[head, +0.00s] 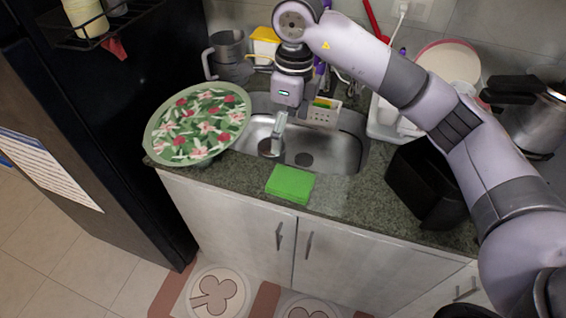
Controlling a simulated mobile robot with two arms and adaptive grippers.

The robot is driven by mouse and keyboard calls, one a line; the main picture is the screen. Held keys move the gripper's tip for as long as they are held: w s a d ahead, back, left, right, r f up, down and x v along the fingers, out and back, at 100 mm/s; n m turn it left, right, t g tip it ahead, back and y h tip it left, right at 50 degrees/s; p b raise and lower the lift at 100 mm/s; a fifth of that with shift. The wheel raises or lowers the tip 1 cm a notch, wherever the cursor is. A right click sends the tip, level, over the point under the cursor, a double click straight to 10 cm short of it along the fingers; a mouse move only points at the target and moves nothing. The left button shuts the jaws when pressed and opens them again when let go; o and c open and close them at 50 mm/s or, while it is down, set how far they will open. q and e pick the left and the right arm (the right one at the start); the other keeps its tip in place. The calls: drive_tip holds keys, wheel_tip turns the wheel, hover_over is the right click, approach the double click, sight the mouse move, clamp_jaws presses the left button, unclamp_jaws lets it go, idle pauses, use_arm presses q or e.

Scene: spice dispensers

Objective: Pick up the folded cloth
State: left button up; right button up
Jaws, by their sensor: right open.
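The folded cloth (290,184) is bright green and lies flat on the front edge of the dark stone counter, just in front of the sink. My right gripper (275,143) hangs over the sink, behind and a little left of the cloth, apart from it. It is open and empty, with its fingers pointing down. My right arm reaches in from the right side. My left gripper is not in view.
A sink (340,150) lies behind the cloth. A floral-covered bowl (198,122) stands to the left, near a black fridge (90,130). A black bin (428,185) and a steel pot (535,115) stand to the right. The counter (345,192) right of the cloth is clear.

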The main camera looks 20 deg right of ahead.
drive_tip(key=w+d, duration=0.1)
drive_tip(key=p, duration=0.3)
hover_over(291, 180)
wheel_tip(291, 180, down, 7)
drive_tip(key=f, duration=0.1)
drive_tip(key=f+p, duration=0.1)
drive_tip(key=shift+w+d+f+h, duration=0.15)
drive_tip(key=shift+d+f+h, duration=0.1)
drive_tip(key=shift+f+h, duration=0.15)
drive_tip(key=shift+f, duration=0.8)
drive_tip(key=f+p, duration=0.2)
drive_tip(key=f, duration=0.1)
drive_tip(key=f+p, duration=0.1)
drive_tip(key=shift+s+a+f, duration=0.2)
drive_tip(key=shift+a, duration=0.1)
drive_tip(key=shift+f, duration=0.25)
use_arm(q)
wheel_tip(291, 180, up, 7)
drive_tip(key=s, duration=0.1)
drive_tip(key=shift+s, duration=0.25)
use_arm(e)
drive_tip(key=shift+c, duration=0.4)
